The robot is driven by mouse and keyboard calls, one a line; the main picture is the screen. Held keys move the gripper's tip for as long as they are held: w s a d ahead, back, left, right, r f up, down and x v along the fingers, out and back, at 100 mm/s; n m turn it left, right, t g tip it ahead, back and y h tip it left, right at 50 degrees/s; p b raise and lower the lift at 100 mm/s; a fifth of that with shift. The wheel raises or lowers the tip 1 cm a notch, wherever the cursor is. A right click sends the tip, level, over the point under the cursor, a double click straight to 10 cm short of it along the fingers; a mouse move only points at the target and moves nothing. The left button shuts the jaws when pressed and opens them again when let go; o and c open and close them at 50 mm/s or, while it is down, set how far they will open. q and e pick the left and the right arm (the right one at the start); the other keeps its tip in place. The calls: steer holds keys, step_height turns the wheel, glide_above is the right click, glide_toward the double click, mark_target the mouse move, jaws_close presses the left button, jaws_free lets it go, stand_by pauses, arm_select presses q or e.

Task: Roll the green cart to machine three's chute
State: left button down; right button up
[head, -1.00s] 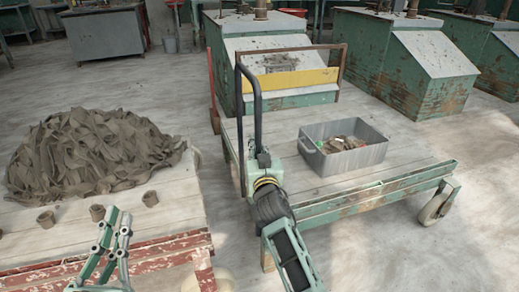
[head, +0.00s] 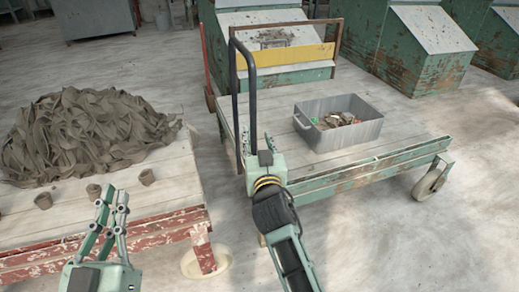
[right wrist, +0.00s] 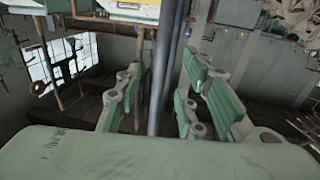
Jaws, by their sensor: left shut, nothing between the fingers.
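The green cart (head: 395,165) is a low flatbed with worn green edges, pale boards and a caster at right. Its tall dark handle (head: 252,100) loops up at the near left. A grey bin (head: 350,135) with scraps sits on its deck. My right gripper (head: 265,158) is at the handle's lower part, mostly hidden by its wrist in the head view. In the right wrist view its fingers (right wrist: 160,90) stand apart on either side of a dark upright bar (right wrist: 163,80). My left gripper (head: 113,200) is shut and empty near the red-edged platform.
Green machines with sloped grey tops (head: 425,45) stand behind the cart. Bare floor (head: 440,245) lies right and in front of it.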

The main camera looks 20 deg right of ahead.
steer(key=shift+s+a, duration=0.2)
steer(key=shift+s, duration=0.8)
steer(key=shift+s+a, duration=0.15)
steer(key=shift+s, duration=0.85)
